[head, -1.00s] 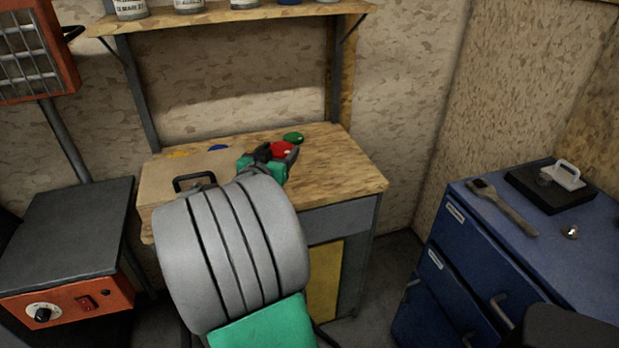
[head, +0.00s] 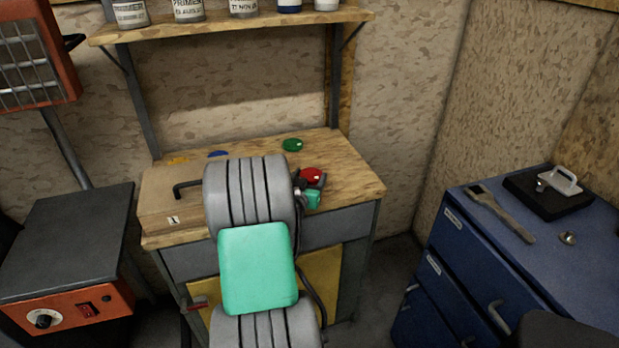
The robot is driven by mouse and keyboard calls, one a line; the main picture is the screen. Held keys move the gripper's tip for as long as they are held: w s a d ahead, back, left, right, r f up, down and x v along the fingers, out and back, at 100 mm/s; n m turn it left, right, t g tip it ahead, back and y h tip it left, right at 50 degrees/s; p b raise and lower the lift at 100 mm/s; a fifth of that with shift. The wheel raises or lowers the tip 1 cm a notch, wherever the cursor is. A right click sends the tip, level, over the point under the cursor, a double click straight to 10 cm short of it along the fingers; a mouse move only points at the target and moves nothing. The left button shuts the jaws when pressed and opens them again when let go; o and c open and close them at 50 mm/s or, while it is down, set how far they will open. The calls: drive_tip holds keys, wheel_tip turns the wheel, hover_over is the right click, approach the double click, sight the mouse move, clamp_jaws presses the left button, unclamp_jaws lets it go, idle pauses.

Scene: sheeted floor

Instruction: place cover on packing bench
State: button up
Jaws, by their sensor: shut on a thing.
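A round red cover (head: 311,174) shows at the right part of the packing bench (head: 345,172), which has a wooden top. My gripper (head: 318,182) is shut on the red cover at its near edge. My arm hides part of the gripper and the middle of the bench. I cannot tell whether the cover touches the bench top or is held just above it.
A green disc (head: 292,144), a blue disc (head: 218,154) and a yellow piece (head: 178,160) lie along the bench's back. A box with a black handle (head: 188,188) stands at its left. A shelf of tins (head: 230,24) hangs above. A blue cabinet (head: 470,250) stands right.

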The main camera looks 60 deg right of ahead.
drive_tip(key=shift+f, duration=0.15)
drive_tip(key=o, duration=1.6)
drive_tip(key=shift+o, duration=0.2)
drive_tip(key=shift+a+r, duration=0.2)
drive_tip(key=b+v, duration=0.1)
drive_tip(key=v, duration=1)
drive_tip(key=shift+s+a+b, duration=0.15)
drive_tip(key=shift+a+b, duration=0.15)
